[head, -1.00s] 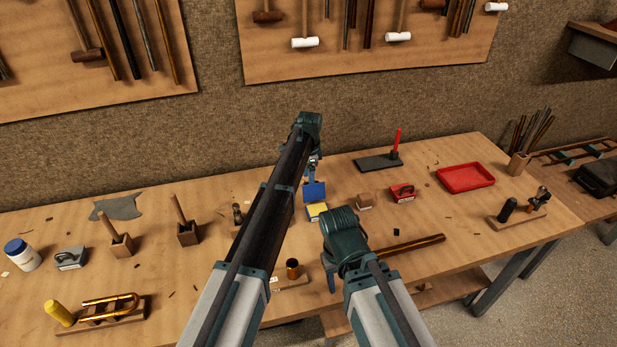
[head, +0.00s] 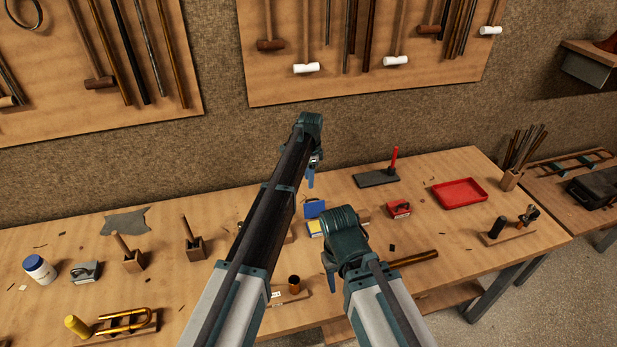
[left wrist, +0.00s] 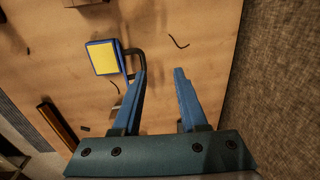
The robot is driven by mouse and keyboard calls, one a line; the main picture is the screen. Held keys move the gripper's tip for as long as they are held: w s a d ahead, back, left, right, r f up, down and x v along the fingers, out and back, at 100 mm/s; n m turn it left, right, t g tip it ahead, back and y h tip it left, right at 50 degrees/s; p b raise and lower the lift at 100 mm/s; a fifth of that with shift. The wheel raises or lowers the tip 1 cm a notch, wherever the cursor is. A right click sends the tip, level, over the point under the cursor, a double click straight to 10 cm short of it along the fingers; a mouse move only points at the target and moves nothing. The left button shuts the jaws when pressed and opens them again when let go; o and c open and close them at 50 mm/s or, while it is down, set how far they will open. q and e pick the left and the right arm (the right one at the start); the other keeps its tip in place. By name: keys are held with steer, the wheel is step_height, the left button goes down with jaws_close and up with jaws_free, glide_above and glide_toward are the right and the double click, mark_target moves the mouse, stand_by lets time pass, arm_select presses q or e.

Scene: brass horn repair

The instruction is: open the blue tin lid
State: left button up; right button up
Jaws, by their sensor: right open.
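The blue tin (head: 317,228) stands on the bench with its yellow inside showing. Its blue lid (head: 314,208) stands raised at the tin's back edge. In the left wrist view the tin (left wrist: 103,57) shows as a blue rim around a yellow inside, left of the fingers. My left gripper (head: 311,180) is above and behind the lid, apart from it in the head view. In the left wrist view this gripper (left wrist: 160,100) is open with nothing between its fingers. My right gripper (head: 329,284) is open, low near the bench's front; its wrist partly hides the tin's right side.
A red box (head: 399,208), a red tray (head: 460,192) and a dark plate (head: 376,178) lie to the right. A brass cup (head: 294,284) stands in front. Wooden blocks with handles (head: 195,249) stand left. Tools hang on the wall board behind.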

arm_select(q)
steer(key=r+p, duration=0.2)
steer(key=r, duration=0.1)
steer(key=r+p, duration=0.2)
steer(key=shift+s+d+r, duration=0.15)
steer(key=shift+s+r, duration=0.05)
steer(key=shift+s, duration=0.1)
steer(key=shift+s, duration=0.1)
steer(key=s+a+n+g+y, duration=0.1)
steer(key=s+n, duration=0.9)
steer(key=s, duration=2.8)
steer(key=shift+a+f+n+b, duration=0.3)
steer(key=shift+a+f+b, duration=0.1)
steer(key=shift+a, duration=0.25)
steer(key=shift+w, duration=0.1)
